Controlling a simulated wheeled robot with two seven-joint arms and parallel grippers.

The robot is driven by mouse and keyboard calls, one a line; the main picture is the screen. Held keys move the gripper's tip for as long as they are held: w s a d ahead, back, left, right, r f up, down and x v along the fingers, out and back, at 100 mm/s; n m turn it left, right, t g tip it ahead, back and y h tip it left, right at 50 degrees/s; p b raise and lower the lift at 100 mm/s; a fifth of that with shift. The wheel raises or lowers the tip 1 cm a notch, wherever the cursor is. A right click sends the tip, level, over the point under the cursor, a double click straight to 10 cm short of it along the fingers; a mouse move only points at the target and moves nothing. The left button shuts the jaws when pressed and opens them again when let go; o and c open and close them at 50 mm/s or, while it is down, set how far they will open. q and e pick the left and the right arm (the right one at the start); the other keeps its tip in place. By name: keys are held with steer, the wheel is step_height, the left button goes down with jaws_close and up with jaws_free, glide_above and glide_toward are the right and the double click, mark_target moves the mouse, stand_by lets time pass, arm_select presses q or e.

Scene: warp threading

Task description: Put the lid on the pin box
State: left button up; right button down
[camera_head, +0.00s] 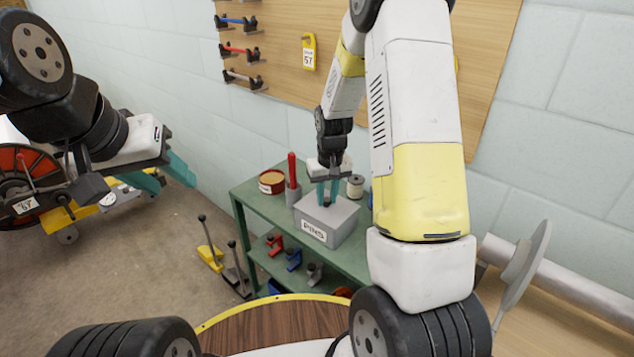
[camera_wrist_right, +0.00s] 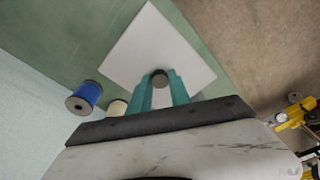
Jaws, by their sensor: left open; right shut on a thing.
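The grey pin box (camera_head: 322,237), labelled PINS, stands on the green bench. Its flat grey lid (camera_head: 343,212) is on or right over the top of the box; a thin gap cannot be ruled out. The lid also shows in the right wrist view (camera_wrist_right: 150,45) as a pale square with a dark round knob (camera_wrist_right: 159,79). My right gripper (camera_head: 327,200) points down and is shut on the lid's knob, with its teal fingers on either side in the right wrist view (camera_wrist_right: 160,88). My left gripper (camera_head: 172,177) is open and empty, far left of the bench.
A blue spool (camera_wrist_right: 84,97) shows in the right wrist view. Clamps lie on the lower shelf. A pegboard (camera_head: 290,45) hangs behind.

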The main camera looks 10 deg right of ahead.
steer(key=c, duration=0.6)
jaws_free()
steer(key=shift+c, duration=0.2)
steer(key=shift+r, duration=0.1)
steer(key=shift+r, duration=3.45)
jaws_close()
